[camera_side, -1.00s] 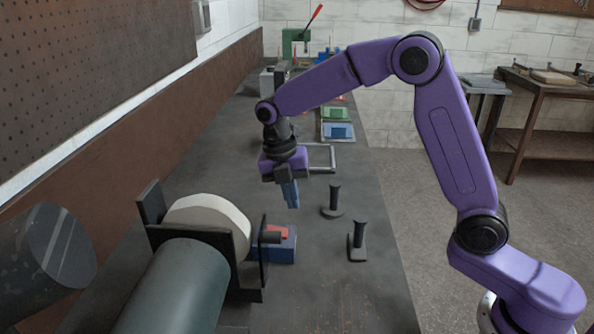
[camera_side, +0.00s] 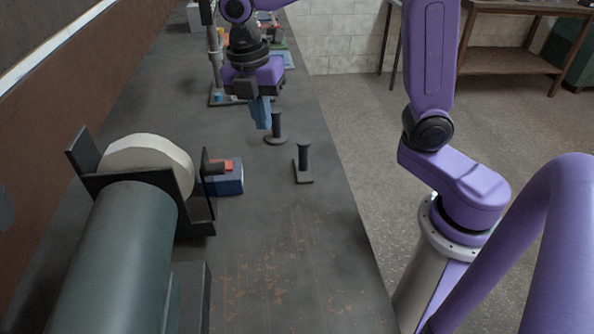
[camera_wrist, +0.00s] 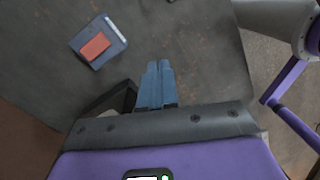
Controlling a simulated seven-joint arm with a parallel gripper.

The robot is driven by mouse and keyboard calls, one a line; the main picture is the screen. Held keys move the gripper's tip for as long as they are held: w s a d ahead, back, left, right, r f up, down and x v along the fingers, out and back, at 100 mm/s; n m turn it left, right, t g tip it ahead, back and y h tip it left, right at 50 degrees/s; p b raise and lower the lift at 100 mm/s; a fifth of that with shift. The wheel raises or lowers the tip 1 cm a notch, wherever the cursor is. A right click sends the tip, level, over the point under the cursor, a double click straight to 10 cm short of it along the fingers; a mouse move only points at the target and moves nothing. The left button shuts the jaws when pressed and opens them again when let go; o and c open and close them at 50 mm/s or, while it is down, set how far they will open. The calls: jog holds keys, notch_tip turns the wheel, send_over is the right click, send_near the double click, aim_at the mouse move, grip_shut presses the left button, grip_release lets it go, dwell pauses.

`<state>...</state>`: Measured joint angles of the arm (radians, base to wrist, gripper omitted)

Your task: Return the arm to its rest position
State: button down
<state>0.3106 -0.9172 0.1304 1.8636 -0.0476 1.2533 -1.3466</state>
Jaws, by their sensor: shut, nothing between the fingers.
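My gripper (camera_side: 262,113) has blue fingers that are shut together with nothing between them. In the side view it hangs pointing down over the bench, behind the blue box. In the wrist view the fingertips (camera_wrist: 160,66) touch each other above bare bench top. My purple arm rises from its base at the right of the side view, and its upper part is cut off by the top edge.
Two black posts (camera_side: 303,163) (camera_side: 276,128) stand near the gripper. A dark green cylinder (camera_side: 118,262) lies in front. The bench's front right is clear.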

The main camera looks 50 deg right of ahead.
jog(key=s+d+f+m, duration=0.1)
jog(key=s+d+m, duration=0.1)
jog(key=s, duration=0.5)
jog(key=s+d+f+m+y, duration=0.1)
jog(key=s+d+f+m, duration=0.1)
jog(key=s+m, duration=0.2)
jog(key=s+d+f+m+t, duration=0.1)
jog(key=s+d+f+m, duration=0.1)
jog(key=s, duration=0.8)
jog(key=shift+s+d+m+y, duration=0.3)
jog(key=shift+d+m, duration=0.15)
jog(key=shift+m, duration=0.55)
